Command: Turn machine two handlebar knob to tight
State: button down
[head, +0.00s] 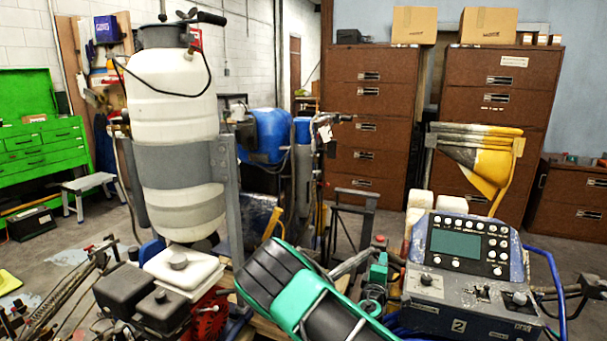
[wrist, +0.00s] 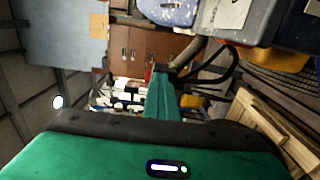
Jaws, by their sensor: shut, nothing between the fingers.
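Machine two is at the right in the head view. Its grey and blue control console (head: 459,254) has a screen, several buttons and a "2" label. Contact with a knob is not visible. My green and black arm covers the console's lower left.
A white tank machine (head: 177,130) stands left, with an engine (head: 180,268) below it. A yellow hopper (head: 492,172) is behind the console. Brown cabinets (head: 370,130) line the back. Wooden pallet slats (wrist: 255,130) show in the wrist view.

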jog(key=shift+w+d, duration=0.35)
jog(key=shift+d, duration=0.1)
jog(key=shift+f, duration=0.35)
jog(key=shift+s+a+f, duration=0.1)
jog(key=shift+a+f, duration=0.05)
jog(key=shift+f, duration=0.2)
jog(key=shift+a+f, duration=0.1)
jog(key=shift+f, duration=0.1)
jog(key=shift+s+d, duration=0.1)
jog(key=shift+d, duration=0.2)
jog(key=shift+s, duration=0.1)
jog(key=v, duration=0.5)
jog(key=shift+a+f, duration=0.1)
jog(key=shift+a, duration=0.05)
